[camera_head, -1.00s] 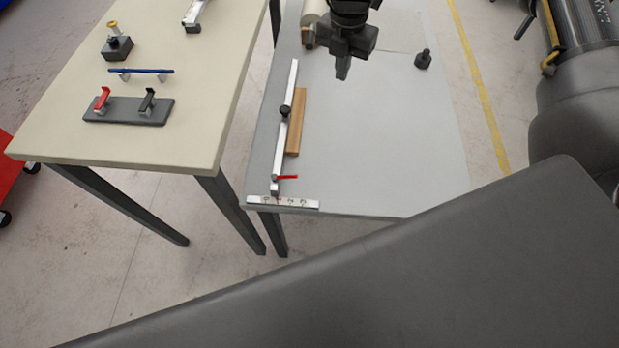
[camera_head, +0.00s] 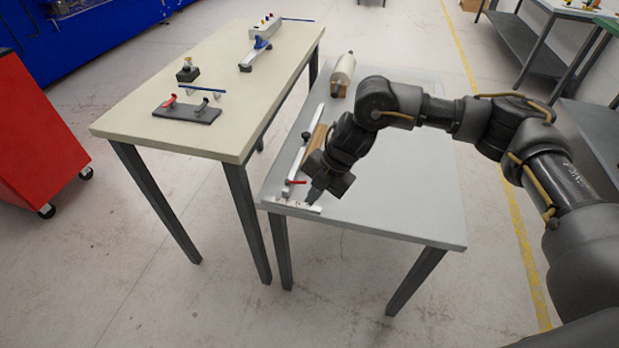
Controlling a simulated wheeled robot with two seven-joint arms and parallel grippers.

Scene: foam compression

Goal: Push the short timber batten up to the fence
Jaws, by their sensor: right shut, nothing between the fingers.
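The short timber batten (camera_head: 317,138) lies on the grey table (camera_head: 395,205), along the right side of the silver fence (camera_head: 300,157). Its near part is hidden behind my right arm. I cannot tell whether it touches the fence. The fence carries a black knob, and a red lever (camera_head: 297,182) shows at its near end. My right gripper (camera_head: 311,198) is shut and empty, pointing down by the near end of the fence, next to the scale plate (camera_head: 288,205). My left gripper is not in view.
A roll (camera_head: 343,72) lies at the back of the grey table. A cream table (camera_head: 215,85) to the left bears a clamp board (camera_head: 187,112), a small dark block (camera_head: 188,74) and a silver tool (camera_head: 258,52). The grey table's right part is clear.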

